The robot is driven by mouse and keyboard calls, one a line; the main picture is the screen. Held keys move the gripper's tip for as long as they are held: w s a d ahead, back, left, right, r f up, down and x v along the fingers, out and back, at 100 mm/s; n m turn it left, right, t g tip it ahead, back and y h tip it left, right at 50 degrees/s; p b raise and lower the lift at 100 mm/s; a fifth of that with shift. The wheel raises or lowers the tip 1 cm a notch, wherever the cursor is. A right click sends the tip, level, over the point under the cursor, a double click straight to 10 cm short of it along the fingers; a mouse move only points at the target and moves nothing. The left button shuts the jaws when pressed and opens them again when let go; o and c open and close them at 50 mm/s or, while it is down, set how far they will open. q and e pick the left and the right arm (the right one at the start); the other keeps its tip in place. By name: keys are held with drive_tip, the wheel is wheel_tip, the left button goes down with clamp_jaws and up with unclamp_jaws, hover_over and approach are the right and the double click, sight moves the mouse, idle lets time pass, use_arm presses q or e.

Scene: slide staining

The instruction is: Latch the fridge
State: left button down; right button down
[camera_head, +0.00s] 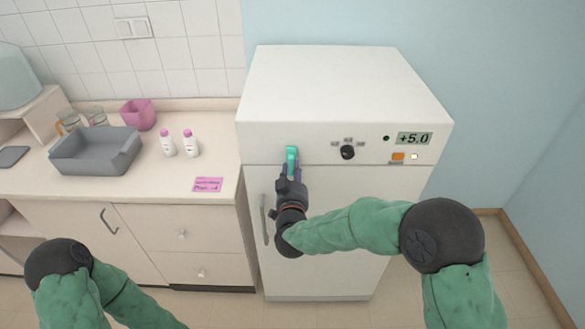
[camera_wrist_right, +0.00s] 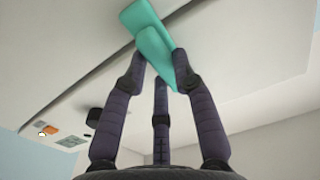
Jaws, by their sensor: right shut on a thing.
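The white fridge (camera_head: 330,95) stands right of the counter, and its door (camera_head: 345,215) looks closed. A teal latch (camera_head: 291,155) sits at the seam between the top panel and the door; in the head view it points roughly upright. My right gripper (camera_head: 290,172) is at the latch's lower end. In the right wrist view the dark fingers close on the teal latch (camera_wrist_right: 155,50), with the fingertips (camera_wrist_right: 163,75) touching it. My left arm shows at the lower left, but its gripper is out of view.
The door's grey handle (camera_head: 264,220) is just left of my right wrist. The panel carries a black knob (camera_head: 347,152) and a display (camera_head: 414,138). A grey basin (camera_head: 95,152) and two white bottles (camera_head: 178,143) stand on the counter. Floor right of the fridge is clear.

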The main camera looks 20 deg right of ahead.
drive_tip(key=shift+f+n, duration=0.1)
drive_tip(key=shift+n, duration=0.2)
drive_tip(key=c, duration=1)
unclamp_jaws()
drive_tip(key=v, duration=1.2)
